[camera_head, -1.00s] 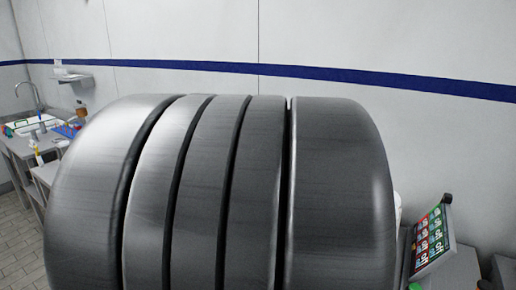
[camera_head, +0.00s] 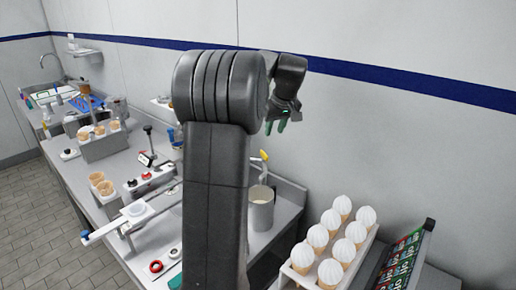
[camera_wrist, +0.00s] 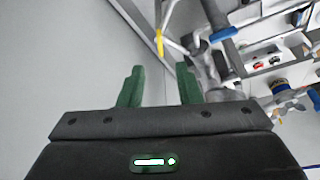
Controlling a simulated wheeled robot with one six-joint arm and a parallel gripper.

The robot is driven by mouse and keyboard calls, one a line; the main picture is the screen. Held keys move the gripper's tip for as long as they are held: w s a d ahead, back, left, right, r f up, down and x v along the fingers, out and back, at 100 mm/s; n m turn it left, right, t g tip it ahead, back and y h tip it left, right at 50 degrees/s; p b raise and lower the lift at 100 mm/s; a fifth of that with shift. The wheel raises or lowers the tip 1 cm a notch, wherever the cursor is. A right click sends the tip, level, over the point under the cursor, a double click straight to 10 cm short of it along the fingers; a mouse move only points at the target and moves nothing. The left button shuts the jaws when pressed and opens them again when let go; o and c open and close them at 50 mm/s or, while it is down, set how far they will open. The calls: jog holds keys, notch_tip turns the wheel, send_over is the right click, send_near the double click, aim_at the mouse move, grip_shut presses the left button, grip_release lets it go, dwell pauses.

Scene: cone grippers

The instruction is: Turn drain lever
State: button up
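My gripper (camera_head: 278,126) is raised near the back wall in the head view, beyond my dark arm. In the wrist view its two green fingers (camera_wrist: 159,88) stand apart with nothing between them. A blue handle (camera_wrist: 222,34) on grey metal fittings shows right of the fingers in the wrist view, clear of them. It may be the drain lever, but I cannot tell for sure. A blue part (camera_head: 172,135) also shows left of my arm in the head view. My arm hides much of the counter behind it.
A grey canister (camera_head: 261,212) with a yellow-handled tool (camera_head: 264,156) stands right of my arm. White-topped cones (camera_head: 330,236) fill a rack at the front right, beside a colourful panel (camera_head: 399,262). Cone holders and small devices crowd the left counter. Floor (camera_head: 35,225) is free at left.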

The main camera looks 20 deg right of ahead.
aim_at(266, 155)
jog(key=p+x, duration=0.1)
jog(key=x, duration=0.5)
jog(key=p+x, duration=0.2)
jog(key=x, duration=0.5)
jog(key=shift+w+f, duration=0.25)
jog(key=shift+w, duration=0.1)
grip_shut()
